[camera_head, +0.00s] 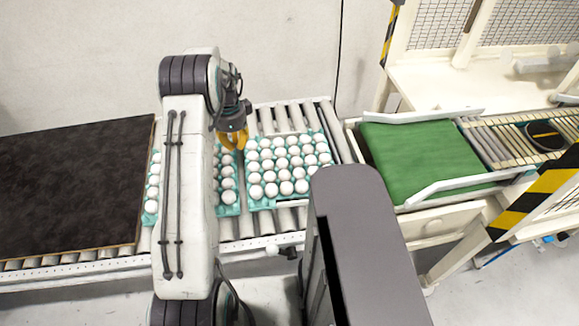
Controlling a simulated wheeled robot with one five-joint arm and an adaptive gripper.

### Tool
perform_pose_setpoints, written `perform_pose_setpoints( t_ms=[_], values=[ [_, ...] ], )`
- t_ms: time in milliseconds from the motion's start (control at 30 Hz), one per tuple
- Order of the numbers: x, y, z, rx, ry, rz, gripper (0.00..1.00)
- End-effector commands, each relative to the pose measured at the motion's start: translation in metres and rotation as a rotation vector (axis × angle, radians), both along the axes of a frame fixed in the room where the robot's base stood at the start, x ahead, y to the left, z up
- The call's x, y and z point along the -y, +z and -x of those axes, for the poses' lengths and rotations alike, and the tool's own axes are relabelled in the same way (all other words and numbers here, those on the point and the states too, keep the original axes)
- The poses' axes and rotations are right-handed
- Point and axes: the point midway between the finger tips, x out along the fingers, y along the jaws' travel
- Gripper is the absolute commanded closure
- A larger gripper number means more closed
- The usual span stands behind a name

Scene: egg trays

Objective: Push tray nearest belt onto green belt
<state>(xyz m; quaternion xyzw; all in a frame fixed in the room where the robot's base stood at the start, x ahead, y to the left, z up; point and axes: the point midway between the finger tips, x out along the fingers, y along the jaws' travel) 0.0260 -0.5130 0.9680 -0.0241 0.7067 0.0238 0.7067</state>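The egg tray nearest the belt (262,204) is teal and filled with white eggs. It lies flat on the rollers, left of the green belt (425,158), with bare rollers between them. Another teal egg tray (230,211) lies just left of it, partly hidden behind my arm. My gripper (234,141) has yellow fingers and hangs near the back of the gap between these two trays. I cannot tell whether it touches either tray, or whether its fingers are open or shut.
More teal tray and eggs (149,219) show left of my arm. A dark sheet (70,188) covers the conveyor's left part. White guide rails (470,184) edge the green belt. A yellow-black striped post (535,195) stands at the right. My grey column hides part of the front.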

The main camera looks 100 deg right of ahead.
Motion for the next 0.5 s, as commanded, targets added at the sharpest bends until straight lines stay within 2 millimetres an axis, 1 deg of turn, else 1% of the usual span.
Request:
perform_pose_setpoints(
  t_ms=[33,267,500],
  values=[
    [0.0,-0.006,0.0,0.0,0.001,-0.001,1.0],
    [-0.001,-0.028,-0.001,0.0,0.002,-0.002,1.0],
    [-0.001,-0.059,-0.001,0.0,0.003,-0.002,1.0]
  ],
)
